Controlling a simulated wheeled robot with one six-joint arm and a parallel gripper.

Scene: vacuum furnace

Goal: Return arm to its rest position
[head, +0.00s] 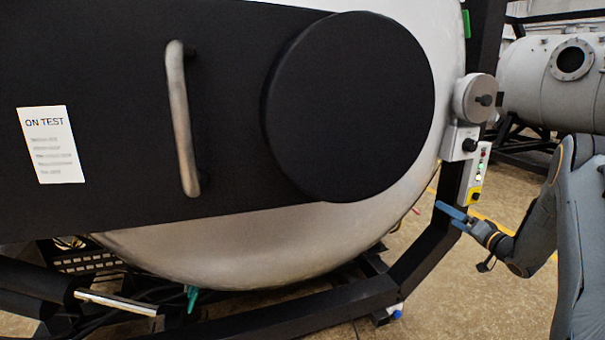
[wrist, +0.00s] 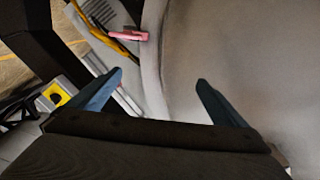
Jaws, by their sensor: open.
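My gripper (head: 452,213) is at the right in the head view, at the end of my grey arm. It is in front of the black frame post, just below the control box with the yellow panel. In the wrist view my gripper (wrist: 160,90) shows two blue fingers spread apart with nothing between them. Beyond the fingers lies the pale curved wall of the furnace (wrist: 240,45). Whether a finger touches the frame post cannot be told.
The furnace's black door carries a metal handle (head: 180,120) and an "ON TEST" sign (head: 50,145). A control box (head: 474,178) with lit buttons sits on the frame post (head: 428,245). Another grey vessel (head: 540,85) stands behind. Open floor (head: 500,200) lies around my arm.

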